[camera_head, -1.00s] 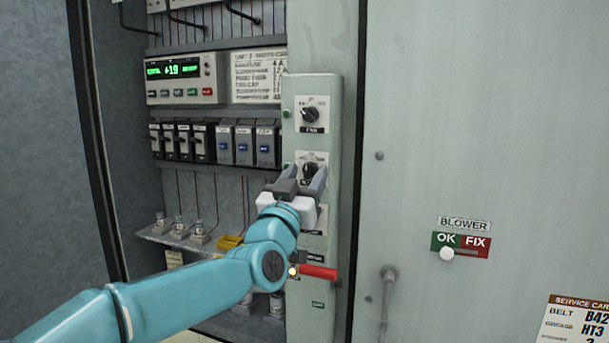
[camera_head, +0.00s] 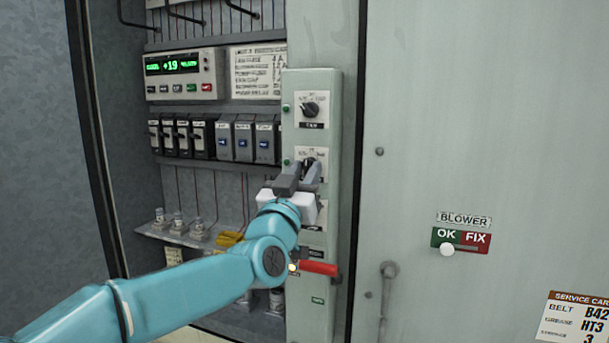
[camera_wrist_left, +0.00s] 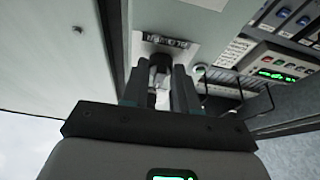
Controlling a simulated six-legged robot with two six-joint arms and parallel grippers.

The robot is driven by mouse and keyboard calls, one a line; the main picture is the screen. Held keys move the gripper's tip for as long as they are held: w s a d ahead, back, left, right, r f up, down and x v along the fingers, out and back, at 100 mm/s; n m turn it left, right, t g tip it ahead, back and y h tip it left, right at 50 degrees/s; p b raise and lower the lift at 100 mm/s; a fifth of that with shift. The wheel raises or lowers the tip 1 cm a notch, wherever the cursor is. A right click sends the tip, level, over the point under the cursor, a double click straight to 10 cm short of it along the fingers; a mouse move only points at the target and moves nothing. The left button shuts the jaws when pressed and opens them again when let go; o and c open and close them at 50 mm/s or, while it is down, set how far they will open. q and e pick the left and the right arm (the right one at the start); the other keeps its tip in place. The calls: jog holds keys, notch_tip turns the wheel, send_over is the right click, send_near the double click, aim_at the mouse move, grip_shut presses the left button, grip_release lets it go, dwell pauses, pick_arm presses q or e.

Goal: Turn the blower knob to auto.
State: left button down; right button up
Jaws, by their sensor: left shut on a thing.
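The blower knob (camera_head: 308,161) is a black knob on a white plate, second from the top on the pale green control strip (camera_head: 322,241). My left gripper (camera_head: 310,170) reaches it from the front and is shut on it. The fingers hide much of the knob and its plate, so I cannot tell its pointer's setting. In the left wrist view the knob (camera_wrist_left: 161,63) sits between the two fingers (camera_wrist_left: 161,75), with an upside-down label beside it that seems to read BLOWER. My right gripper is not in view.
A FAN knob (camera_head: 310,110) is just above on the strip. A red handle (camera_head: 320,268) sticks out below my wrist. Breakers (camera_head: 216,138) and a lit display panel (camera_head: 180,75) are to the left. A BLOWER OK/FIX slider (camera_head: 447,249) is on the door at right.

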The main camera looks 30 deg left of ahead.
pick_arm(q)
jog(key=shift+r+n, duration=0.15)
jog(key=shift+n, duration=0.25)
jog(key=shift+d+n+y+b, duration=0.1)
jog(key=shift+n+y+b, duration=0.35)
jog(key=shift+n+y, duration=0.4)
jog(key=shift+r+n+g+y, duration=0.1)
jog(key=shift+n+g+y, duration=0.35)
jog(key=shift+n, duration=0.8)
jog(key=n+g+y, duration=0.1)
jog(key=n, duration=0.2)
jog(key=n+g+y, duration=0.1)
jog(key=n, duration=0.2)
jog(key=shift+d+r+n+y+p, duration=0.1)
jog(key=shift+r+n+y+p, duration=0.05)
jog(key=shift+n+y+p, duration=0.2)
jog(key=shift+n+g, duration=0.25)
jog(key=shift+n, duration=0.1)
